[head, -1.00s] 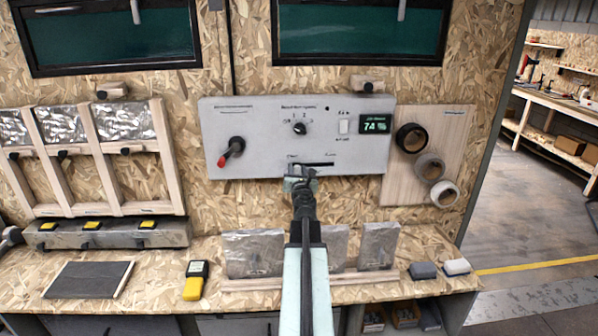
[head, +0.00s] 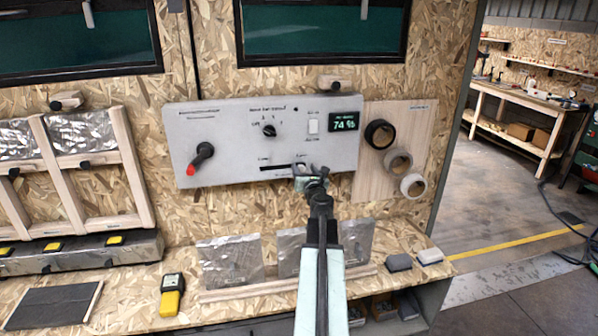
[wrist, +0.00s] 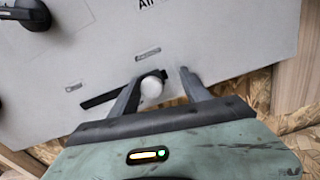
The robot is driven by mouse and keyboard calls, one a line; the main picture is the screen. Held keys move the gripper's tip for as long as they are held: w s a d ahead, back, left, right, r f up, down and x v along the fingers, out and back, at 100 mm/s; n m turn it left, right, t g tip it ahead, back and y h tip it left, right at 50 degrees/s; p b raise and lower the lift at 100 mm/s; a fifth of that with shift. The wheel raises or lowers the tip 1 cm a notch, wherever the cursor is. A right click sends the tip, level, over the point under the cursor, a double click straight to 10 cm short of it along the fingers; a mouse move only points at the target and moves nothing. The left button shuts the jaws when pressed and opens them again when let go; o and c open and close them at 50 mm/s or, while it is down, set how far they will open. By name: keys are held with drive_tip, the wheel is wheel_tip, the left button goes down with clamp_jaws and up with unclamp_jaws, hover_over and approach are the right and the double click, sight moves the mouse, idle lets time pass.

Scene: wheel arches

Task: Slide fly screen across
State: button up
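A pale grey control panel (head: 225,120) is fixed to the chipboard wall. A dark horizontal slot (head: 273,167) runs along its lower edge, with small labels above it too small to read. In the wrist view a round whitish knob (wrist: 151,88) sits near the right end of the slot (wrist: 100,99). My gripper (head: 308,172) is at that end of the slot; it also shows in the wrist view (wrist: 162,78). Its fingers stand apart, with the knob between them. The left finger is against or very near the knob; a gap shows to the right finger. No fly screen is clearly identifiable.
The panel also carries a red-tipped lever (head: 201,158), a rotary knob (head: 269,130), a switch (head: 313,126) and a display (head: 345,121) reading 74 %. Foil packs (head: 231,262) stand below on the bench. Two dark windows (head: 320,25) are above.

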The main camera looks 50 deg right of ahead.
drive_tip(key=shift+w+a, duration=0.2)
drive_tip(key=shift+a, duration=0.15)
drive_tip(key=v, duration=0.7)
drive_tip(key=shift+s, duration=0.3)
